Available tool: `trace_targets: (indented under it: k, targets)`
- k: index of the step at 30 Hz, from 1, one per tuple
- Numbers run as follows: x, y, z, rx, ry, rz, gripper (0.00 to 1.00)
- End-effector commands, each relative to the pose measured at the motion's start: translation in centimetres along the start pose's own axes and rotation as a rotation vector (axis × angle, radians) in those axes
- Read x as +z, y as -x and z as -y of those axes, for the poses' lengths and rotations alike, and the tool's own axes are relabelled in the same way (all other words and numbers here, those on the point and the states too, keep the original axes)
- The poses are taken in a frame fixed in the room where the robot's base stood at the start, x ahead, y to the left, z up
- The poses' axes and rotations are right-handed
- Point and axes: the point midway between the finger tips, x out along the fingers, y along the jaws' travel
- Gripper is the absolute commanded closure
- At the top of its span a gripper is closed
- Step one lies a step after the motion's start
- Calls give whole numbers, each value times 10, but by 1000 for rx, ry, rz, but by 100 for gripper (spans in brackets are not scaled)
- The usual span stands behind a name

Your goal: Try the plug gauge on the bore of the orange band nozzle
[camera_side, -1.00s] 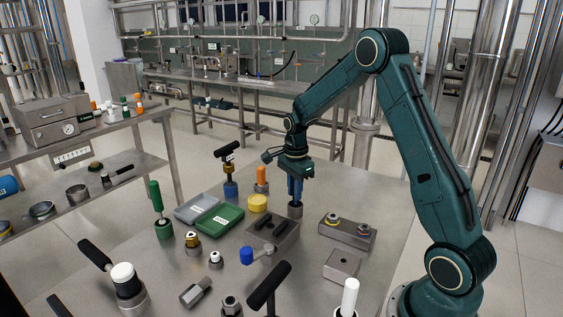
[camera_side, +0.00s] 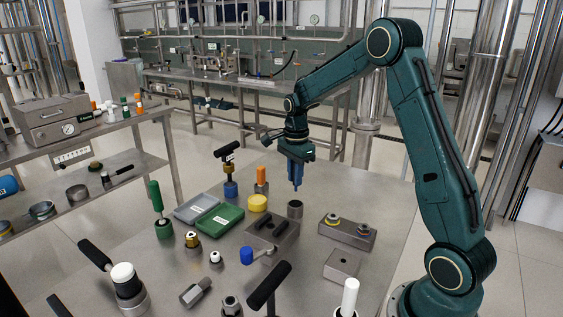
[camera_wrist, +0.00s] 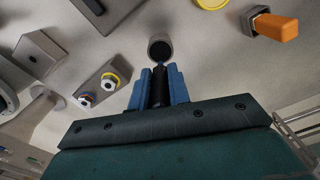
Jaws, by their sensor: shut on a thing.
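My gripper (camera_side: 296,178) has its blue fingers shut on a dark, slim plug gauge (camera_wrist: 158,90), seen between them in the wrist view. It hangs pointing down above an open grey metal cup (camera_side: 295,209), clear of its rim; the cup also shows in the wrist view (camera_wrist: 160,47). To the right of the cup, a steel block (camera_side: 347,234) holds two nozzles. One nozzle (camera_wrist: 111,80) has a yellow band.
A slotted steel block (camera_side: 272,234) stands left of the cup. Further left are a green tray (camera_side: 220,219), a grey tray (camera_side: 195,207) and a yellow disc (camera_side: 258,203). An orange-handled piece (camera_side: 262,178) stands behind. A smaller steel block (camera_side: 341,266) sits in front of the nozzle block.

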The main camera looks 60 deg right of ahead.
Motion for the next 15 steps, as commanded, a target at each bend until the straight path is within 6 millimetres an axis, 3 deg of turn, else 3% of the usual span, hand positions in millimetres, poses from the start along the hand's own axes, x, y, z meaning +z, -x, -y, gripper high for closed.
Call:
trace_targets:
  k: [15]
  targets:
    - [0,8,-1,0,-1,0,100]
